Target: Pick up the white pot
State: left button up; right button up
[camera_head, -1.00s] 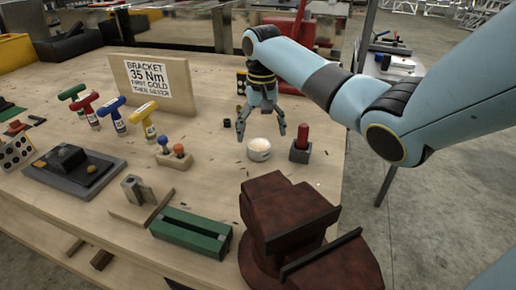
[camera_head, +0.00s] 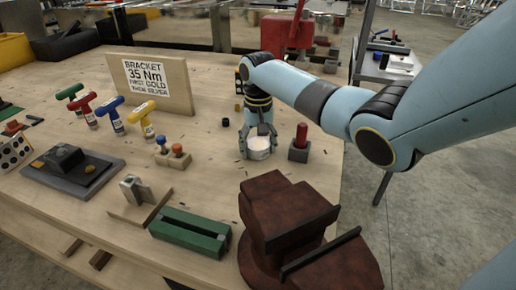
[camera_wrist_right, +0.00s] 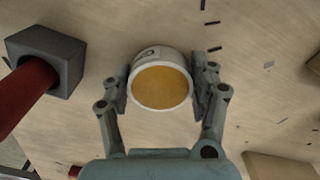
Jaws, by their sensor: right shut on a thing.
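The white pot (camera_head: 258,148) stands upright on the wooden bench, just left of a red-handled tool in a dark block. My right gripper (camera_head: 258,143) has come down over it from above, with its fingers around its sides. In the right wrist view the white pot (camera_wrist_right: 160,54) shows its round open top with a yellow-brown content. The fingers of my right gripper (camera_wrist_right: 162,90) are shut on it from both sides. Whether the pot touches the bench is hard to tell. My left gripper is not in view.
The red-handled tool in its dark block (camera_head: 299,152) is close on the right. A dark red vise (camera_head: 285,215) stands in front. A small block with blue and orange knobs (camera_head: 172,158) is to the left. The sign board (camera_head: 150,85) stands behind left.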

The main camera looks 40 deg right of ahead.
jog(key=c, duration=0.7)
jog(key=shift+o, duration=0.2)
jog(key=shift+r, duration=0.1)
